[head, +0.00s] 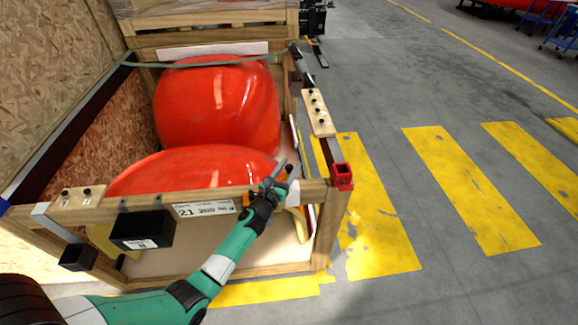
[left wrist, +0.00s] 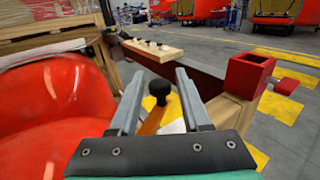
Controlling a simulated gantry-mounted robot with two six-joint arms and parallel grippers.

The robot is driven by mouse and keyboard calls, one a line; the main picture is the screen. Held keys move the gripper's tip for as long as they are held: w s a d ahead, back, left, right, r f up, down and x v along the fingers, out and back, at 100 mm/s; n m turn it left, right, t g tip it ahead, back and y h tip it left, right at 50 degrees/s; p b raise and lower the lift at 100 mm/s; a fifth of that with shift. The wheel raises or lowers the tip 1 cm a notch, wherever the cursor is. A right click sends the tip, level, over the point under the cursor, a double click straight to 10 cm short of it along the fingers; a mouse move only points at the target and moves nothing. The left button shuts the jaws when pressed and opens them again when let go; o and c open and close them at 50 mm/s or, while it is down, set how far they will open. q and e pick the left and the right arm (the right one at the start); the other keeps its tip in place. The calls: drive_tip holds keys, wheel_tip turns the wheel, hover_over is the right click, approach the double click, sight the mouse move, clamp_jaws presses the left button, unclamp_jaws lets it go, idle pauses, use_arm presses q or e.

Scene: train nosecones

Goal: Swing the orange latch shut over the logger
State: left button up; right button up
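The orange latch (left wrist: 152,122) shows in the left wrist view as a bar with a black knob (left wrist: 160,89) on its end. A bit of the latch (head: 253,194) shows in the head view at the crate's front rail. My left gripper (head: 284,170) is at the rail's right end. In the left wrist view its two fingers (left wrist: 157,76) are apart, with the knob between them; I cannot tell whether they touch it. The logger cannot be told for sure; a black box with a white label (head: 143,230) hangs on the front rail. My right gripper is not in view.
Large red nosecones (head: 218,105) fill the wooden crate behind the rail (head: 316,190). A red square socket (head: 342,176) sits at the crate's right corner. Striped floor to the right is clear.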

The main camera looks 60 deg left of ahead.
use_arm(q)
drive_tip(key=shift+o, duration=0.7)
drive_tip(key=shift+r, duration=0.1)
drive_tip(key=shift+r+p, duration=0.3)
drive_tip(key=r+p, duration=0.4)
drive_tip(key=shift+s+d+r+p, duration=0.2)
drive_tip(key=shift+d+p, duration=0.05)
drive_tip(key=shift+p, duration=0.1)
drive_tip(key=s+d+r+p, duration=0.7)
drive_tip(key=s+d+r, duration=0.1)
drive_tip(key=s+d, duration=0.1)
drive_tip(key=shift+s+d, duration=0.2)
drive_tip(key=shift+d, duration=0.05)
